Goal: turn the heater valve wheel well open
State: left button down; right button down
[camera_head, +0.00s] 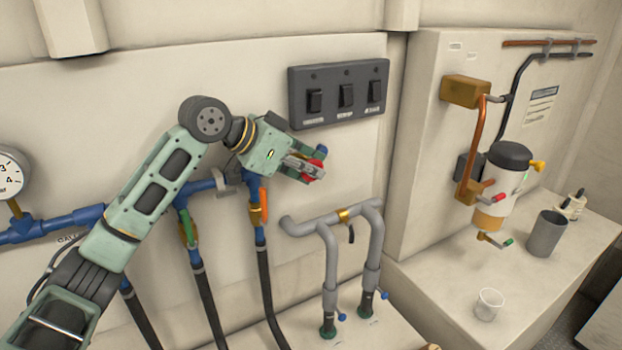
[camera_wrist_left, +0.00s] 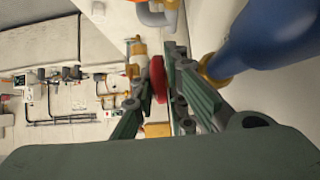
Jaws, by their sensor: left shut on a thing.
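A red valve wheel (camera_head: 314,168) sits at the right end of the blue pipe on the wall, below the switch panel. My left gripper (camera_head: 306,166) is at the wheel and shut on it, hiding part of it. In the left wrist view the red wheel (camera_wrist_left: 158,79) shows edge-on between the two fingers of my left gripper (camera_wrist_left: 155,75). The blue pipe (camera_wrist_left: 265,35) with a brass collar runs close beside the fingers there. My right gripper is not in view.
A black panel with three switches (camera_head: 340,94) is just above the gripper. An orange-handled valve (camera_head: 259,212) and a green-handled valve (camera_head: 188,228) hang below the blue pipe. Grey pipes (camera_head: 330,222) stand to the right. A white heater unit (camera_head: 505,185) and a grey cup (camera_head: 545,233) are further right.

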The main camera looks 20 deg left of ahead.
pick_arm(q)
jog(key=shift+t+h+b, duration=0.3)
jog(key=shift+b, duration=0.05)
dwell(0.3)
jog(key=c, duration=1.8)
grip_release()
jog(key=shift+o, duration=0.2)
